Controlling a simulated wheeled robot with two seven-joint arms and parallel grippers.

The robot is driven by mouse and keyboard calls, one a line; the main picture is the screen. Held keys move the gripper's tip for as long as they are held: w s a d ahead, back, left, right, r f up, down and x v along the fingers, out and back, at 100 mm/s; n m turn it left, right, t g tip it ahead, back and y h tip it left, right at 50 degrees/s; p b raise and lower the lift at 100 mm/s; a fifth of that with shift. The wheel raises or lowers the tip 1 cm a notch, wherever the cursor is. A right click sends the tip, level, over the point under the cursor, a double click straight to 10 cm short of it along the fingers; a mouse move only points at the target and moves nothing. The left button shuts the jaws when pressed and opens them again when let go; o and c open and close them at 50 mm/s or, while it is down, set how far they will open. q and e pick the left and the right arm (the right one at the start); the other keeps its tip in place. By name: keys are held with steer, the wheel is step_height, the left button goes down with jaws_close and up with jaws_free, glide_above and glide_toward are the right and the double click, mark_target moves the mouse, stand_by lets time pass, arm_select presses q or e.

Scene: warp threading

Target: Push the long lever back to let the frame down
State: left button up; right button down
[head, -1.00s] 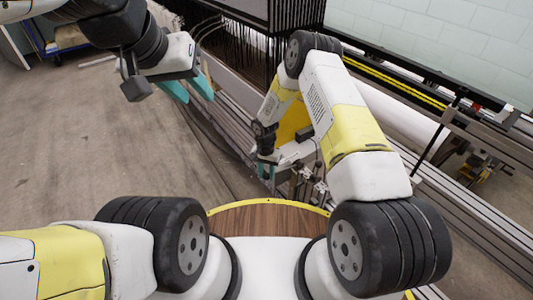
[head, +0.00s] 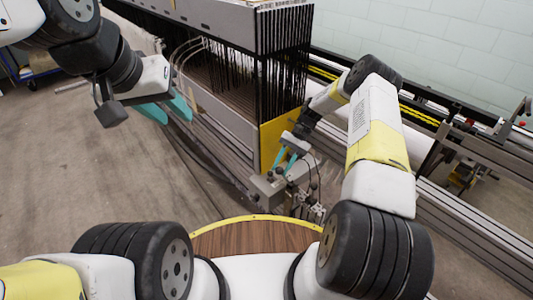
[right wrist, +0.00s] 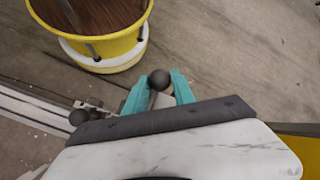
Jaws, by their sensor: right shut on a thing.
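My right gripper (head: 287,160) is beside the yellow end panel of the loom. In the right wrist view, its teal fingers (right wrist: 158,92) are on either side of a dark ball knob (right wrist: 159,79), the grip of a lever, and are shut on it. The lever's shaft is mostly hidden there. A second dark knob (right wrist: 79,117) sits lower left, apart from the fingers. The loom's frame (head: 262,75), with many dark upright wires, stands behind the gripper. My left gripper (head: 168,109) is open and empty over the floor, left of the loom.
The grey rails (head: 455,215) of the machine run to the lower right. A grey bracket with small fittings (head: 270,188) sits just below my right gripper. My wood-topped base with a yellow rim is close by. The concrete floor (head: 90,150) at left is clear.

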steer(key=w+d, duration=0.5)
steer(key=d, duration=0.3)
steer(key=shift+r, duration=0.4)
steer(key=shift+w+d, duration=0.1)
steer(key=shift+w, duration=0.05)
steer(key=c, duration=1.1)
jaws_free()
steer(key=shift+o, duration=0.2)
steer(key=shift+r, duration=0.1)
steer(key=shift+w+a+r, duration=0.1)
steer(key=shift+a, duration=0.1)
steer(key=s+a+r, duration=0.2)
steer(key=s, duration=0.5)
steer(key=s+a+r, duration=0.2)
steer(key=s+r, duration=0.1)
steer(key=s, duration=0.5)
steer(key=shift+s+a, duration=0.2)
